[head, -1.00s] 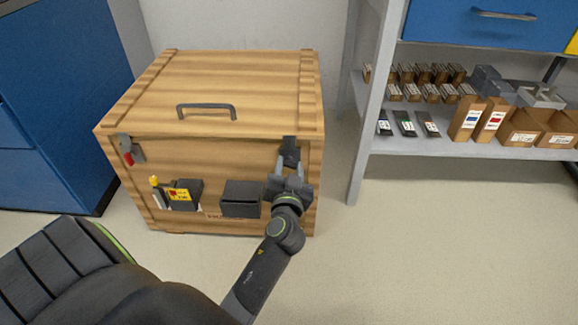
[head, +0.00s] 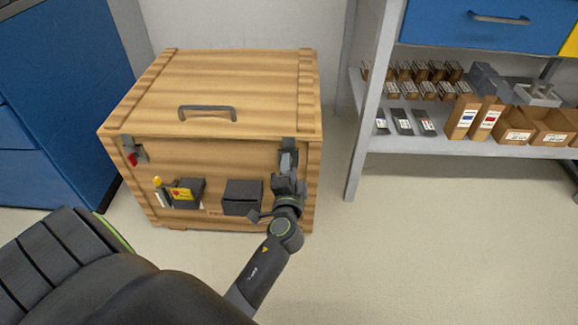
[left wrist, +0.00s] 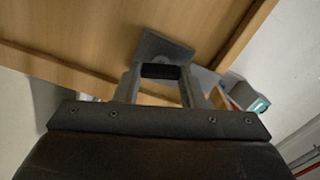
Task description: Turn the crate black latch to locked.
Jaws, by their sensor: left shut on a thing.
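The wooden crate (head: 215,100) stands on the floor with its lid down. Its black latch (head: 289,144) is at the upper right of the front face, partly hidden by my gripper. My left gripper (head: 288,161) is at this latch, its jaws turned nearly edge-on to the head view. In the left wrist view the gripper (left wrist: 160,80) is shut on the black latch handle (left wrist: 160,71), below a grey metal plate (left wrist: 160,47). A second latch with a red handle (head: 132,159) is at the upper left of the front. My right gripper is out of view.
A grey lid handle (head: 207,111) and two dark boxes (head: 242,197) (head: 189,192) are on the crate. A blue cabinet (head: 55,90) stands left. A shelf (head: 450,147) with several boxes stands right. Floor between crate and shelf is clear.

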